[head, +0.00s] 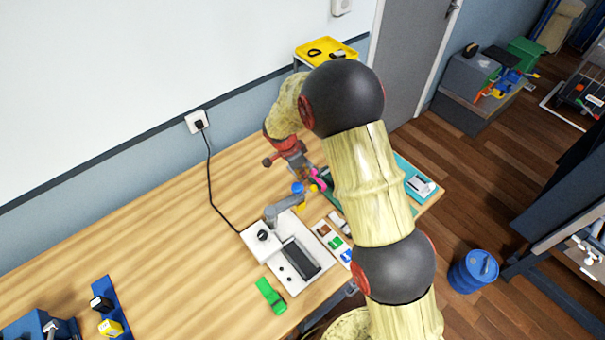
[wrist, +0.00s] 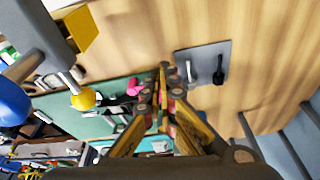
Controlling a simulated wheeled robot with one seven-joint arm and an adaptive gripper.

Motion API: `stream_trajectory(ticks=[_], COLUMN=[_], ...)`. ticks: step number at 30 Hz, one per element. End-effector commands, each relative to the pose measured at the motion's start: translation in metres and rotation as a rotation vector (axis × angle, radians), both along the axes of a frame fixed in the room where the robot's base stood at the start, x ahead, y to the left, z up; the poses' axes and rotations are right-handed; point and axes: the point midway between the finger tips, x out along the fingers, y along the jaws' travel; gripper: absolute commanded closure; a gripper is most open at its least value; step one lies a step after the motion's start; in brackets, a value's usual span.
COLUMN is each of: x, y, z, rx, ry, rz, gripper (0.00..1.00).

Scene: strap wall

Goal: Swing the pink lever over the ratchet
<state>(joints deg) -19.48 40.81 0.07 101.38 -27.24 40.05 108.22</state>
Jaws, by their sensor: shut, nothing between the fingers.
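The pink lever (head: 320,181) is a small pink piece near the far right part of the bench, partly hidden beside my gripper and arm in the head view. In the wrist view the pink lever (wrist: 135,87) lies just left of my gripper (wrist: 163,72), over a teal mat. My gripper is shut and empty, its fingertips together. I cannot tell whether a fingertip touches the lever. The ratchet cannot be made out clearly; my fingers and arm cover part of that area.
A grey device with a blue knob (head: 298,188) stands left of the lever. A yellow ball (wrist: 83,98) is left of the pink piece. A grey plate with a black part (wrist: 218,70) lies to the right.

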Motion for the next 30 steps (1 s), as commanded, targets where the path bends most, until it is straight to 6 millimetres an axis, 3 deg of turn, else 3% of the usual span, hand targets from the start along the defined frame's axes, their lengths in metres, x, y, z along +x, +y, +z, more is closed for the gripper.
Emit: stream_trajectory(ticks=[30], x=[0.014], y=[-0.006], z=[-0.002], rx=[-0.001], ry=[-0.001], rz=[-0.200], gripper=[1.00])
